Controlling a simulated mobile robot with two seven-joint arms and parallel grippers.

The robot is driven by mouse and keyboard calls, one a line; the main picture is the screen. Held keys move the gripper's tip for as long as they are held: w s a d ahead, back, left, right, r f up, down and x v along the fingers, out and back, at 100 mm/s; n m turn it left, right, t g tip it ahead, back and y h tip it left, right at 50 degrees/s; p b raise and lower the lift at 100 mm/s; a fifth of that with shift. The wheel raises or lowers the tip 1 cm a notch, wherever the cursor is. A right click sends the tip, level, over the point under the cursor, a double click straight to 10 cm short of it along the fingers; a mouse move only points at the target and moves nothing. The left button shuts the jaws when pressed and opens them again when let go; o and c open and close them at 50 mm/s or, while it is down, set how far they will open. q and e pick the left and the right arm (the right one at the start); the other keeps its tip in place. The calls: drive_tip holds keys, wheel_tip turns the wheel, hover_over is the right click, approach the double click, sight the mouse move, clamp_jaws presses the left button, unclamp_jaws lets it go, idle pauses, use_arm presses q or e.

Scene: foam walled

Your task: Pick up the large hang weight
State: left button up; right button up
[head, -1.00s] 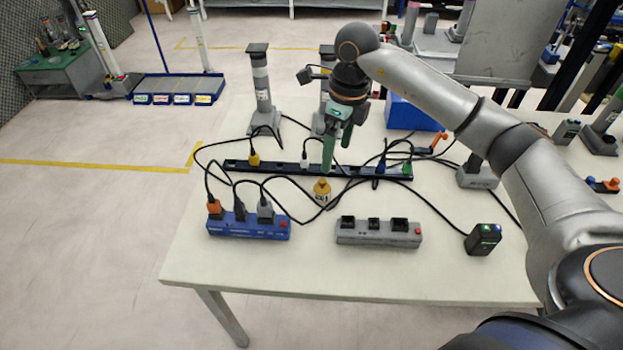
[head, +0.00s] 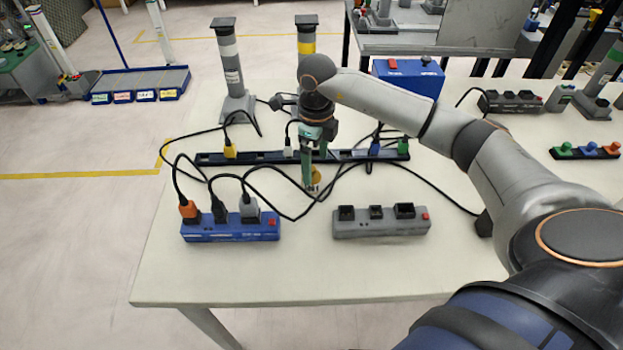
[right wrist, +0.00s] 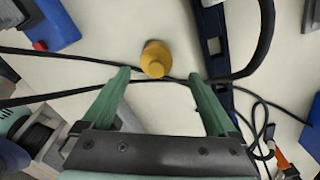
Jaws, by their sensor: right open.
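The hang weight (head: 316,180), a small gold-yellow piece, stands on the white table in front of the long black power strip. My right gripper (head: 315,170) has green fingers that point down at it and partly hide it in the head view. In the right wrist view the weight (right wrist: 156,58) lies just beyond the fingertips, roughly centred between them. The right gripper (right wrist: 159,77) is open and empty. My left gripper is not in view.
A long black strip (head: 265,157) with plugs lies behind the weight, with black cables running close around it. A blue power strip (head: 230,230) and a grey one (head: 380,225) stand nearer the front edge. The front of the table is clear.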

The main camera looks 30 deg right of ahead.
drive_tip(key=f, duration=0.4)
drive_tip(key=shift+a, duration=0.4)
drive_tip(key=shift+w+f, duration=0.1)
drive_tip(key=shift+f, duration=0.4)
clamp_jaws()
drive_tip(key=shift+r, duration=0.1)
